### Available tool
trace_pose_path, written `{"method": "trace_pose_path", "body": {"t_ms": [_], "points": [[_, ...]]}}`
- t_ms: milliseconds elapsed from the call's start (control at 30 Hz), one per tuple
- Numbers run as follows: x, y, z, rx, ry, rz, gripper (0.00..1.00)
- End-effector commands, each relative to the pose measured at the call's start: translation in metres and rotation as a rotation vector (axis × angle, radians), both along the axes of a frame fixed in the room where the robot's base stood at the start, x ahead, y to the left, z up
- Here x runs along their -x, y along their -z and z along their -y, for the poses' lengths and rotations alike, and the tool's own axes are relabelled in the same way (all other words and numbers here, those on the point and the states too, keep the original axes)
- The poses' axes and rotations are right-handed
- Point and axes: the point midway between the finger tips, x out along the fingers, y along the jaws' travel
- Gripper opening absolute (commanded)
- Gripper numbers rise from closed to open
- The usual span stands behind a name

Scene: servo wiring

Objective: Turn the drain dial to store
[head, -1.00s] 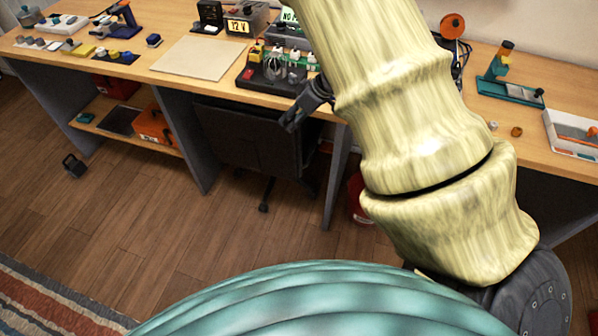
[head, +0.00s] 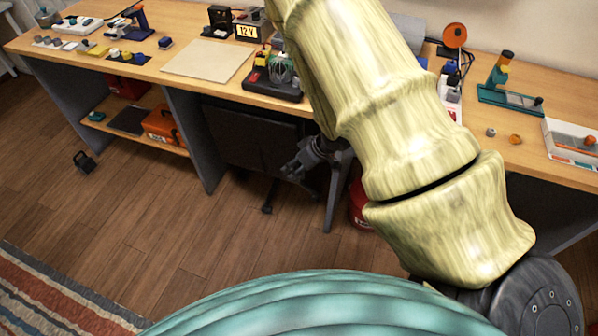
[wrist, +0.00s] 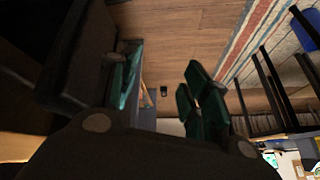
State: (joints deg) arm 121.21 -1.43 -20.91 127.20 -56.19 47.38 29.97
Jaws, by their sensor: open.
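I cannot make out which item carries the drain dial; no dial marking is readable in either view. My gripper (head: 300,168) is dark grey and hangs in front of the bench, below the tabletop edge and near the black chair. In the wrist view my gripper (wrist: 162,88) shows its teal fingers spread apart with nothing between them. A device with a lit 12 V display (head: 246,32) stands at the back of the bench. A black board with wiring (head: 273,85) sits at the front edge, partly hidden by my arm.
The wooden bench (head: 195,85) runs across the view. A beige mat (head: 207,60) lies on it. The black chair (head: 245,140) stands under it. A red container (head: 360,205) is on the floor. A teal tool stand (head: 505,85) is at right. Open floor lies in front.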

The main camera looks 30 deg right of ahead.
Motion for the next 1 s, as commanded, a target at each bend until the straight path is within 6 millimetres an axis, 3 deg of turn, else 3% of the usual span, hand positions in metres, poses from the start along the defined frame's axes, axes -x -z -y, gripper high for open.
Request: {"method": "trace_pose_path", "body": {"t_ms": [800, 933, 1000], "points": [[0.009, 0.01, -0.005, 0.002, 0.019, -0.012, 0.47], [0.023, 0.025, -0.011, 0.006, 0.047, -0.032, 0.47], [0.04, 0.041, -0.018, 0.012, 0.076, -0.057, 0.47]]}}
